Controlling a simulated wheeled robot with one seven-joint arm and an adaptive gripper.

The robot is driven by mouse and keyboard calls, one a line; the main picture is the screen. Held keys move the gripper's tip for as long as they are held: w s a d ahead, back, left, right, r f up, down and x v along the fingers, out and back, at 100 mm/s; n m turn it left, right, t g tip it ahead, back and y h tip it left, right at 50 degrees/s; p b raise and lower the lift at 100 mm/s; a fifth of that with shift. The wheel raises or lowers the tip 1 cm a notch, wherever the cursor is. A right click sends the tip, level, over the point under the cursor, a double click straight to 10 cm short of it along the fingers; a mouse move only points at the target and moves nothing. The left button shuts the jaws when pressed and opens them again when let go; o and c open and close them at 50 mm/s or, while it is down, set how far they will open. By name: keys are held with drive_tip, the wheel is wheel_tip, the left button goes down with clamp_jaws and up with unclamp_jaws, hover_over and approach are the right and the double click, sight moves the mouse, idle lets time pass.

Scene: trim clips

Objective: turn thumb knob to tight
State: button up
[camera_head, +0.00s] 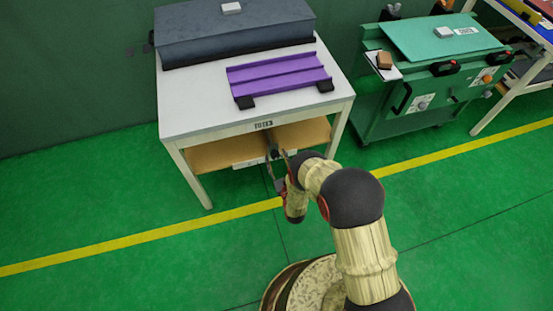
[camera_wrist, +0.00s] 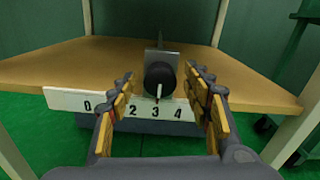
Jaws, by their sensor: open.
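The thumb knob (camera_wrist: 160,76) is a dark round knob in the middle of the wrist view, at the front edge of the table's lower wooden shelf. A short white mark on its face points down, near the 3 on the white number plate (camera_wrist: 66,99) below it. The digits 0, 2, 3 and 4 show; a finger covers part of the plate. My gripper (camera_wrist: 161,84) is open, one finger left and one right of the knob, with visible gaps. In the head view my gripper (camera_head: 279,172) is at the shelf's front, and the knob is hard to make out.
The white table (camera_head: 190,115) carries a purple channel piece (camera_head: 280,75) and a dark grey block (camera_head: 235,35). The wooden shelf (camera_head: 215,155) lies below, between the table legs. A green cabinet (camera_head: 440,95) stands to the right. The green floor in front is clear.

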drive_tip(key=shift+s, duration=0.1)
drive_tip(key=v, duration=1.1)
drive_tip(key=shift+s, duration=0.35)
drive_tip(key=shift+d, duration=0.15)
